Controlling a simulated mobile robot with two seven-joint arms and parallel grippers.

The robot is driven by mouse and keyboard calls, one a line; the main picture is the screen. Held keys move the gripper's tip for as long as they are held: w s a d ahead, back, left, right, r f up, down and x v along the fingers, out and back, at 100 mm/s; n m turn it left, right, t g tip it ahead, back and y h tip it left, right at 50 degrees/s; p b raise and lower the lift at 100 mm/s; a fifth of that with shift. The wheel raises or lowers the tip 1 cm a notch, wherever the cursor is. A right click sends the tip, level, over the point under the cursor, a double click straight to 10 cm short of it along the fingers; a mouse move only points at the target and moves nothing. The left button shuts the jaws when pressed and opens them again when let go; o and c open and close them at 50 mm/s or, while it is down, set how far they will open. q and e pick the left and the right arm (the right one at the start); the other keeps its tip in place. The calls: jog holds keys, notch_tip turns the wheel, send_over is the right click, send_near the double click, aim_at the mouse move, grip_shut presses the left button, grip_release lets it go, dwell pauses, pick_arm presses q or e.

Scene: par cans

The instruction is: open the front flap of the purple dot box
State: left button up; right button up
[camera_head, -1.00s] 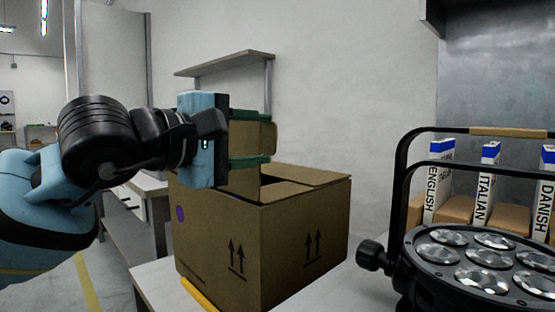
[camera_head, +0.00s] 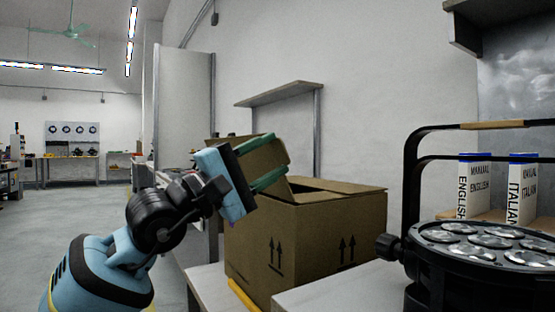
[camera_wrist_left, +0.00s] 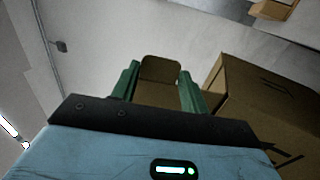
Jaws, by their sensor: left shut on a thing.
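The cardboard box (camera_head: 305,238) stands on a white table, with black double arrows on its visible sides. Its purple dot does not show now. My left gripper (camera_head: 281,153) is above the box's left part, with its green fingers around a cardboard flap (camera_head: 264,160). The flap is raised and tilted. In the left wrist view the flap (camera_wrist_left: 160,72) sits between the two fingers (camera_wrist_left: 158,82), with the box (camera_wrist_left: 262,105) to the right. Another top flap (camera_head: 340,186) lies at the back right of the box top. My right gripper is not in view.
A black lamp with round lenses (camera_head: 485,245) stands close on the right. Manuals (camera_head: 475,186) stand in brown holders behind it. Open floor (camera_head: 85,220) lies to the left.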

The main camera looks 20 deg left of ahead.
pick_arm(q)
jog(key=shift+s+a+f+t, duration=0.1)
jog(key=shift+s+f+t, duration=0.1)
jog(key=shift+t, duration=0.1)
jog(key=shift+h, duration=0.3)
jog(key=o, duration=1.4)
jog(key=shift+s+a, duration=0.1)
jog(key=shift+s+a+f, duration=0.15)
jog(key=shift+f, duration=0.05)
jog(key=v, duration=0.7)
jog(key=shift+p, duration=0.45)
